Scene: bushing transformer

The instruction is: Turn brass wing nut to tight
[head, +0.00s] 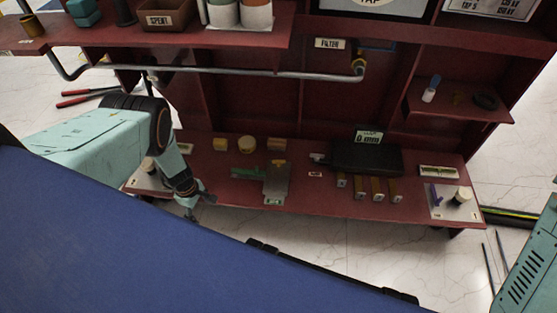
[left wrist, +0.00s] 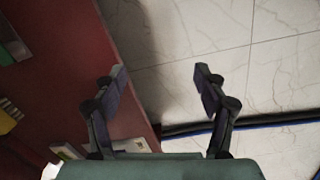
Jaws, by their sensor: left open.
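I cannot clearly make out a brass wing nut in either view. A brass-coloured fitting (head: 358,64) sits at the right end of the grey pipe, beside the FILTER label; its shape is too small to tell. My left gripper (head: 193,209) hangs at the front left edge of the red lower shelf, far below and left of that fitting. In the left wrist view, the left gripper (left wrist: 161,80) is open and empty, its fingers apart over the pale floor. My right gripper is not in view.
The red lower shelf (head: 225,190) holds a green-handled tool (head: 247,173), a black box (head: 366,158) and several small yellowish blocks. The grey pipe (head: 230,72) runs under the upper shelf. Black and yellow-striped cables (head: 510,217) lie on the floor at right.

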